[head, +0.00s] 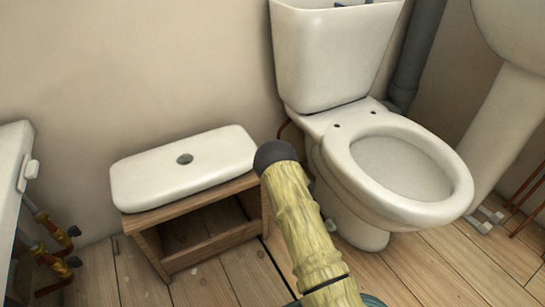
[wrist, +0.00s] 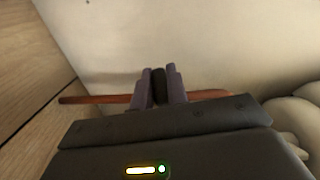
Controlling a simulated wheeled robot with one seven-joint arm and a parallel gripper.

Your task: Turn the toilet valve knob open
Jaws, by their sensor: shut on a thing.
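In the wrist view, my gripper (wrist: 160,84) has its two purple-grey fingers closed on the dark valve knob (wrist: 159,88). The knob is mostly hidden between them; only a narrow dark strip shows, so its turn angle cannot be told. A copper pipe (wrist: 95,99) runs across behind the fingers. In the head view, the white toilet (head: 345,190) stands right of my arm, its cistern (head: 330,60) open at the top. My arm hides the gripper and knob there. A short piece of copper pipe (head: 284,129) shows below the cistern's left side.
A wooden stool (head: 215,242) carrying the white cistern lid (head: 215,165) stands left of my arm. A white basin or tub edge (head: 12,180) with pipes and valves (head: 50,245) is at far left. A pedestal (head: 510,130) is at right. Plank floor (head: 420,270) is clear in front.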

